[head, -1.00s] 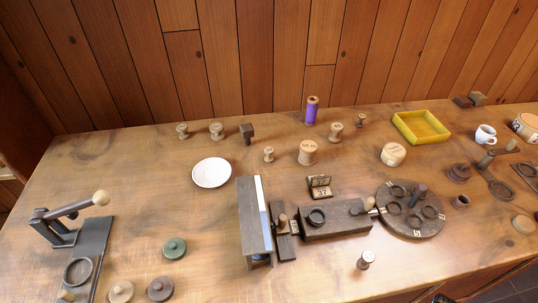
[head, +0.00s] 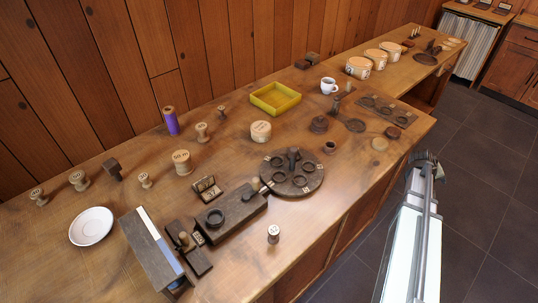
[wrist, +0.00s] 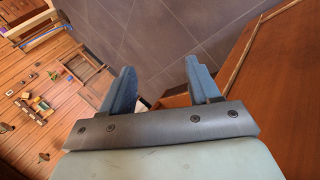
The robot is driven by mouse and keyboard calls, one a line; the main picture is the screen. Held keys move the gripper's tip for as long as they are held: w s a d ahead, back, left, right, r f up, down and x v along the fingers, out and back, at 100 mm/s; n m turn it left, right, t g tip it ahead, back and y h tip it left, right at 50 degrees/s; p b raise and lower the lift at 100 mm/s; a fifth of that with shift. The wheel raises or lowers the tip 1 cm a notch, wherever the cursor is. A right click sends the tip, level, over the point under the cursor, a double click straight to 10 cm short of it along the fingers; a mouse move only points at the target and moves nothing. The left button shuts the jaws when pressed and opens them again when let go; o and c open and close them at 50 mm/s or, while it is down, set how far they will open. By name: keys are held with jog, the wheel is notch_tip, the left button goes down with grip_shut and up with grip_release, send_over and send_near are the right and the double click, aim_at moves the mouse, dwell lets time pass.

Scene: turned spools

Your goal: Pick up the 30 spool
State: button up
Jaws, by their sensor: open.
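Several pale wooden spools stand on the wooden workbench (head: 110,255) in the head view. A large one (head: 182,162) has a printed mark that seems to read 50 m. Smaller ones stand at the left (head: 78,180), the far left (head: 38,197), near the middle (head: 145,180), towards the back (head: 202,132) and by the yellow tray (head: 221,112). Another marked spool (head: 273,234) stands near the front edge. I cannot read which is marked 30. My gripper (wrist: 160,66) is open and empty in the wrist view, with no spool between its fingers.
A purple-wound spool (head: 171,122), yellow tray (head: 275,97), white plate (head: 91,226), round dark holder (head: 291,175) and dark wooden block fixture (head: 235,210) crowd the bench. A white mug (head: 329,86) stands farther right. Open floor (head: 480,190) lies right of the bench.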

jog(key=w+d+r+n+t+h, duration=0.15)
jog(key=w+r, duration=0.35)
jog(key=r, duration=0.6)
jog(key=w+a+r+n+t, duration=0.2)
jog(key=w+a+r+n, duration=0.1)
jog(key=w+a+r, duration=0.55)
jog(key=w+a+r+n+y, duration=0.1)
jog(key=w+a+r, duration=0.1)
jog(key=a, duration=0.7)
jog(key=w+a+r+n+t+y, duration=0.1)
jog(key=a+r+n, duration=0.15)
jog(key=a, duration=0.65)
jog(key=w+a+r+n+y, duration=0.1)
jog(key=w+a+r+y, duration=0.15)
jog(key=a, duration=0.65)
jog(key=s+a+n+g+y, duration=0.1)
jog(key=s+a+n+y, duration=0.15)
jog(key=a, duration=1.95)
notch_tip(320, 180, up, 3)
jog(key=n+g+y, duration=0.2)
jog(key=n+g, duration=0.4)
jog(key=n, duration=0.1)
send_over(143, 176)
jog(key=f, duration=0.6)
jog(key=shift+s+d+f, duration=0.15)
jog(key=shift+s+f, duration=0.05)
jog(key=shift+w+f, duration=0.2)
jog(key=shift+f, duration=3.2)
